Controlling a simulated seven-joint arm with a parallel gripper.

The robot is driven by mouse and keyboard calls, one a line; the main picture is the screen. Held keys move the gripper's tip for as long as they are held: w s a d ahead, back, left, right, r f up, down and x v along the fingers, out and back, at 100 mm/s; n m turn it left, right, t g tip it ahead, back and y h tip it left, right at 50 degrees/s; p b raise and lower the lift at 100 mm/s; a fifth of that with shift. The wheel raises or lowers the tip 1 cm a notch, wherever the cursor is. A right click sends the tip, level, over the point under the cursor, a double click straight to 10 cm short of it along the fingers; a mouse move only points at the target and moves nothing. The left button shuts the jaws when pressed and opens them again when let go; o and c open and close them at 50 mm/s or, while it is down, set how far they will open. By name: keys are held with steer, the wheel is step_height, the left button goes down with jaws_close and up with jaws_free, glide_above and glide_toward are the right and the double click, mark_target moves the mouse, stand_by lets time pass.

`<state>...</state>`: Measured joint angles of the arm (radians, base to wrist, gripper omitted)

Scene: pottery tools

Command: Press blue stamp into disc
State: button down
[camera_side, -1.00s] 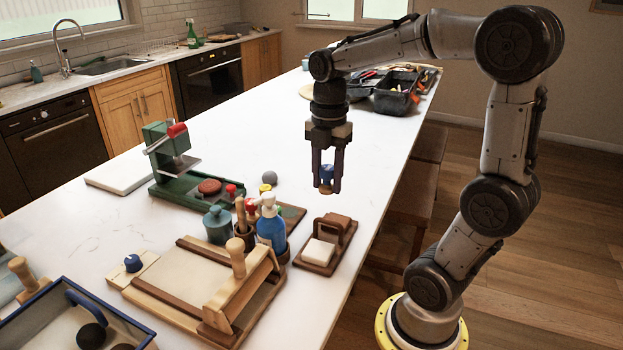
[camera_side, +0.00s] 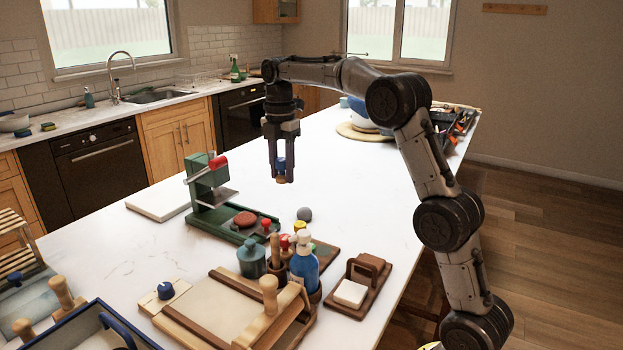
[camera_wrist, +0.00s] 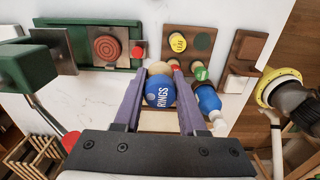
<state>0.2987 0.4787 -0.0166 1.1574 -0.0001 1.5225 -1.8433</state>
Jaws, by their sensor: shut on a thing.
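My gripper (camera_side: 281,181) is shut on the blue stamp (camera_side: 280,163), which hangs upright with its wooden end down, above the table. In the wrist view the blue stamp (camera_wrist: 159,93) reads "RINGS" and sits between the purple-grey fingers (camera_wrist: 158,72). The red-brown disc (camera_side: 245,218) lies on the green press's base (camera_side: 215,222), lower and nearer the camera than my gripper. In the wrist view the disc (camera_wrist: 107,48) shows ring-like circles and lies ahead and left of the stamp. The stamp is clear of the disc.
The press's upright head (camera_side: 206,170) with a red knob stands left of my gripper. A small red knob (camera_side: 265,223) is beside the disc.

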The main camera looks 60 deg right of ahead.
glide_above(245, 218)
step_height(245, 218, down, 5)
steer(key=shift+w+d+f, duration=0.1)
steer(key=shift+f, duration=3.3)
steer(key=shift+f, duration=1)
steer(key=shift+r, duration=3.2)
